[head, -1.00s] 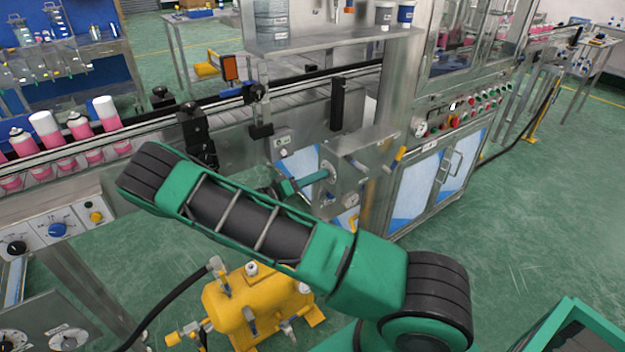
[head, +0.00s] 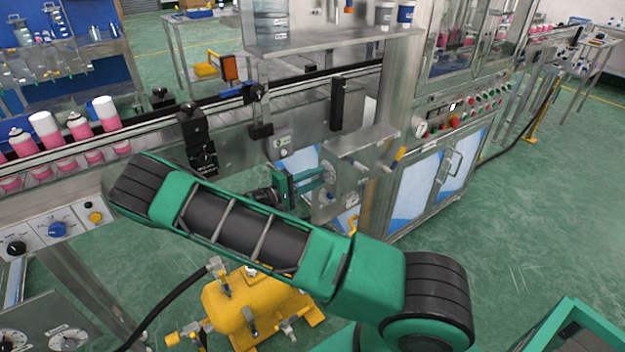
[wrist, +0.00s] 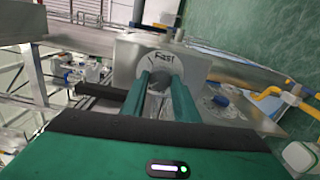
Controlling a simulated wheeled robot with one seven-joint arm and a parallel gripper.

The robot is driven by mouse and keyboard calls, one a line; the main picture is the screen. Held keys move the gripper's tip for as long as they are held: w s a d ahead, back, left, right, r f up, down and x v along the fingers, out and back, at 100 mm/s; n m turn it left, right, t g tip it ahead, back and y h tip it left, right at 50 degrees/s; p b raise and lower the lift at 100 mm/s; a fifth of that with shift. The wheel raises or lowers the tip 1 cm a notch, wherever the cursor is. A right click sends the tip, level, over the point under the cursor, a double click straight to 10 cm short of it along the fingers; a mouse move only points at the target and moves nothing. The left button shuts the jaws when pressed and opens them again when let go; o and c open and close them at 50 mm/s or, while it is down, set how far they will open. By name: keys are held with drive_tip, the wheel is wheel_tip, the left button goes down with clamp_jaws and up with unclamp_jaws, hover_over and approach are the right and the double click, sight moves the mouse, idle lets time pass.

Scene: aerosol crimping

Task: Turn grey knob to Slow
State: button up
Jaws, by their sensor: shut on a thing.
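The grey knob (wrist: 159,82) is on the front of a steel box (head: 345,165) beside the conveyor. In the wrist view it lies between the two green fingers of my gripper (wrist: 168,92), which are shut on it and cover much of it. A round dial plate behind it shows the word "Fast" in the wrist view; the "Slow" mark and the knob's pointer cannot be made out. In the head view my gripper (head: 318,180) reaches the box face from the left, and the knob is mostly hidden by the fingers.
A blue knob (wrist: 222,101) and a yellow pipe (wrist: 290,95) are close to the right of my gripper in the wrist view. A conveyor (head: 225,110) with pink cans runs behind. A yellow tank (head: 250,308) stands on the floor below my arm.

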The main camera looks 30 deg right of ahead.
drive_tip(key=shift+w+a+f+n, duration=0.1)
drive_tip(key=shift+f+n, duration=0.05)
drive_tip(key=shift+n, duration=0.25)
drive_tip(key=o, duration=1.1)
drive_tip(key=shift+c, duration=0.2)
drive_tip(key=a, duration=1)
drive_tip(key=shift+a, duration=0.4)
drive_tip(key=shift+s, duration=0.2)
